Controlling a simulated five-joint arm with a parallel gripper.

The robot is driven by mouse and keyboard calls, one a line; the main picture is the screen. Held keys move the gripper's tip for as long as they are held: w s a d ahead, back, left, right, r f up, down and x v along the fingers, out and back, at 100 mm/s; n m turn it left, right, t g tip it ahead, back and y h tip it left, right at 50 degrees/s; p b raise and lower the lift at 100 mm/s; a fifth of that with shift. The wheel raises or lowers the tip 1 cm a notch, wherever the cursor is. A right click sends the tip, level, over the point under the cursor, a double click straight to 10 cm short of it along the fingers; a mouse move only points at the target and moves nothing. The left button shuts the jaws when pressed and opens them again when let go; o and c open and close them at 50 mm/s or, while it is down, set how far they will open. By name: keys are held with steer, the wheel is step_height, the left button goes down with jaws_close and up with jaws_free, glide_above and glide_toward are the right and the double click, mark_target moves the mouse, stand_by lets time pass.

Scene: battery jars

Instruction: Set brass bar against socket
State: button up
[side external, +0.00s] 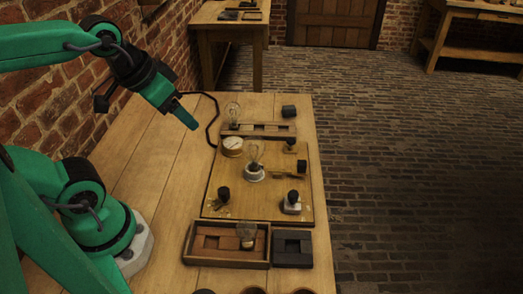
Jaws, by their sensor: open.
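A wooden board (268,205) lies on the bench. A clear bulb (255,152) stands upright in a round, pale-based socket (254,174) near the board's middle. A small, thin brass-coloured piece (284,175) lies to the right of the socket, apart from it, beside a black-knobbed post (301,167); it may be the brass bar, but it is too small to be sure. My gripper (184,114) is open and empty, raised above the bench to the upper left of the board. It touches none of these things.
A round gauge (233,146) and black knobs (223,193) stand on the board. Behind is a slotted wooden rack (262,132) with a bulb (232,113). In front are a wooden tray (190,246) and a dark box (292,262). The bench's left part is clear.

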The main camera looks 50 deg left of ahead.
steer(key=c, duration=0.4)
steer(key=m+g, duration=0.5)
steer(key=m, duration=0.4)
glide_above(302, 162)
steer(key=f, duration=1.1)
steer(key=shift+s+a+f, duration=0.1)
steer(key=shift+s+a, duration=0.1)
steer(key=shift+c, duration=0.2)
steer(key=shift+w+d+f+g, duration=0.25)
steer(key=shift+f+g, duration=0.05)
steer(key=shift+f, duration=0.1)
steer(key=shift+f, duration=0.1)
steer(key=shift+f, duration=3.8)
steer(key=shift+c, duration=0.4)
